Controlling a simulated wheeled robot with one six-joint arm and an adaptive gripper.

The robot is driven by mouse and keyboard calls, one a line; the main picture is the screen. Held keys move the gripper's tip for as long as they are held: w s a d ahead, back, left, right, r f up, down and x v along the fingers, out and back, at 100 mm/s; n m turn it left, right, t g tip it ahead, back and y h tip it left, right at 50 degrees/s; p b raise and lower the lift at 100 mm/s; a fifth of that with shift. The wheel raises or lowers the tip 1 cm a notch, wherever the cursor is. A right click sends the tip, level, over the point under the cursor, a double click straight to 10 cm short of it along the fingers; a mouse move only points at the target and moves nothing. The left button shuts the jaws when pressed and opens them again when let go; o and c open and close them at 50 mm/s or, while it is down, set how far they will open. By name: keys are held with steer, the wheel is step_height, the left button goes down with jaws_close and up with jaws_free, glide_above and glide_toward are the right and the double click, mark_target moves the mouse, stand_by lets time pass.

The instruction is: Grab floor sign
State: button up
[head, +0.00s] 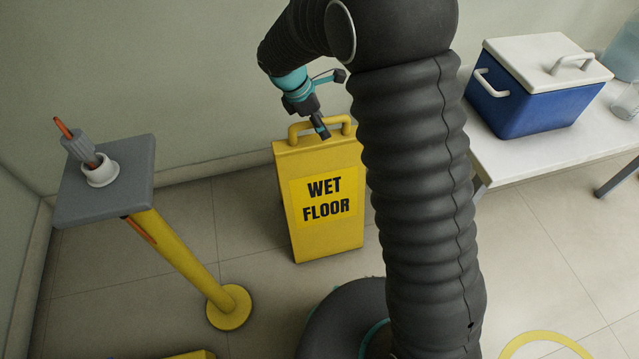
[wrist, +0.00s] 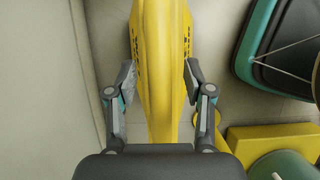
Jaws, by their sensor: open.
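The yellow floor sign (head: 325,205) stands upright on the tiled floor, with "WET FLOOR" in black on its front and a loop handle (head: 320,130) on top. My gripper (head: 322,131) is at the top of the sign, by the handle, reaching down from above. In the wrist view, my gripper (wrist: 158,82) is open, with one finger on each side of the yellow sign (wrist: 163,110). Small gaps seem to show between the fingers and the sign. In the head view, my arm hides part of the sign's right side.
A yellow post with a grey square top (head: 132,172) stands to the left, holding a white cup (head: 100,170) with a grey and orange tool. A white table (head: 545,150) with a blue cooler (head: 535,95) is at the right. The wall is close behind the sign.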

steer(key=shift+f, duration=0.25)
stand_by(0.3)
jaws_close()
